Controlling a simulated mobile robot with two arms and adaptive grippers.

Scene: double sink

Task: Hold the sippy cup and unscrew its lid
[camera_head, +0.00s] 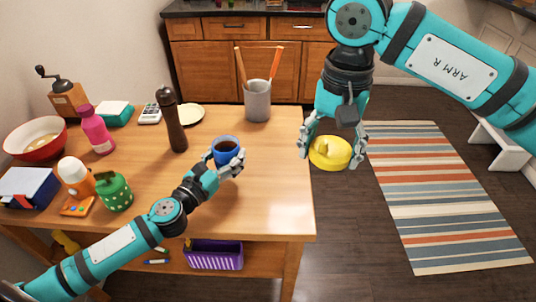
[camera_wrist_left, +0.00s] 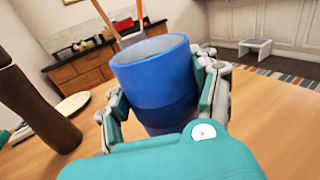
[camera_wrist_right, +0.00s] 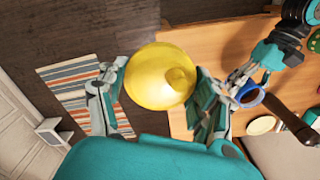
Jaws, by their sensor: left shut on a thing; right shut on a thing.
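The blue sippy cup (camera_head: 227,147) is upright and uncovered, with dark contents showing inside. My left gripper (camera_head: 225,160) is shut on the cup's sides at the right part of the wooden table; the left wrist view also shows the blue cup (camera_wrist_left: 155,78) between the fingers. My right gripper (camera_head: 331,158) is shut on the yellow lid (camera_head: 330,153) and holds it to the right of the table edge, apart from the cup. The right wrist view shows the yellow lid (camera_wrist_right: 158,78) with its spout, between the fingers.
A dark pepper mill (camera_head: 172,122) and a plate (camera_head: 189,115) stand left of the cup. A grey utensil holder (camera_head: 257,102) is behind it. Bottles, a red bowl (camera_head: 35,138) and boxes crowd the table's left. The table's right front (camera_head: 275,205) is clear. A striped rug (camera_head: 440,195) lies on the floor.

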